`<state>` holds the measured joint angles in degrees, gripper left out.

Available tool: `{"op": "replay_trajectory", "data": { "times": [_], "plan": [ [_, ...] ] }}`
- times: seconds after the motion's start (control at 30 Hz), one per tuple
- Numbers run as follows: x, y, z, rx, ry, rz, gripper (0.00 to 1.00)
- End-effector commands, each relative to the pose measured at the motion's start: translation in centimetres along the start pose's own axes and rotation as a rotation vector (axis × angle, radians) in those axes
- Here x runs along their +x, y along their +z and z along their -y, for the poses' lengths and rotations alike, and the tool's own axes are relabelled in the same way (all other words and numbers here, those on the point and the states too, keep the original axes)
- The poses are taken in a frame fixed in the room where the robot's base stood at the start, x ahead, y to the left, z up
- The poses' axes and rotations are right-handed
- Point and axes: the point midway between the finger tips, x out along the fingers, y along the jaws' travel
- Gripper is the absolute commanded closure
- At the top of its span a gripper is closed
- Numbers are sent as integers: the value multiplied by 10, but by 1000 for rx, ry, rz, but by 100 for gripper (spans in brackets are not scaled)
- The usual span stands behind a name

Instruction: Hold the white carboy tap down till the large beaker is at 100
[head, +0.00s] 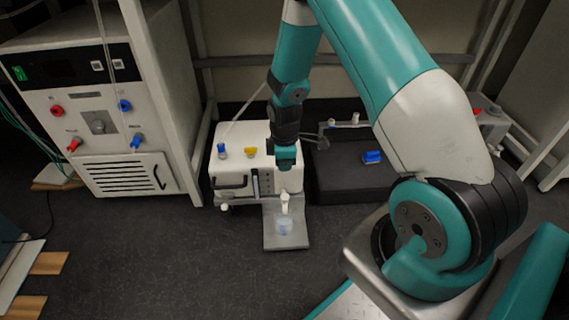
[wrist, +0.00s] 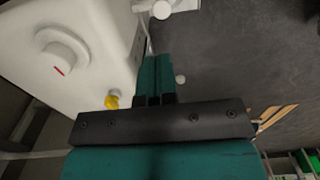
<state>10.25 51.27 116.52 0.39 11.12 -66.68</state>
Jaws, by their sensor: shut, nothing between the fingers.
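The white carboy (head: 228,165) is a boxy white body that stands on the floor left of the middle in the head view. Its white tap (head: 285,203) sticks out at the front right, above a clear beaker (head: 284,226) with pale bluish contents. I cannot read the beaker's level. My gripper (head: 286,164) points down just above the tap; I cannot tell whether they touch. In the wrist view, my gripper (wrist: 156,62) has its fingers together and empty. A white fitting (wrist: 163,8), perhaps the tap, shows at the top edge there. The beaker is not visible there.
The beaker stands on a grey plate (head: 286,243). Blue (head: 221,150) and yellow (head: 250,152) caps sit on the carboy. A dark block (head: 345,180) with a blue item stands to the right, a white cabinet (head: 90,110) to the left. The floor in front is clear.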

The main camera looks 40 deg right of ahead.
Motion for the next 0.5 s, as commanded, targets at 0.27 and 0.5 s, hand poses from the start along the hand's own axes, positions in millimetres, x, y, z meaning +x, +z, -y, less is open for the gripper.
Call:
{"op": "replay_trajectory", "data": {
  "times": [0.27,0.5],
  "plan": [
    [0,0,0,0,0,0,100],
    [-16,4,-7,7,-29,2,100]
  ]
}}
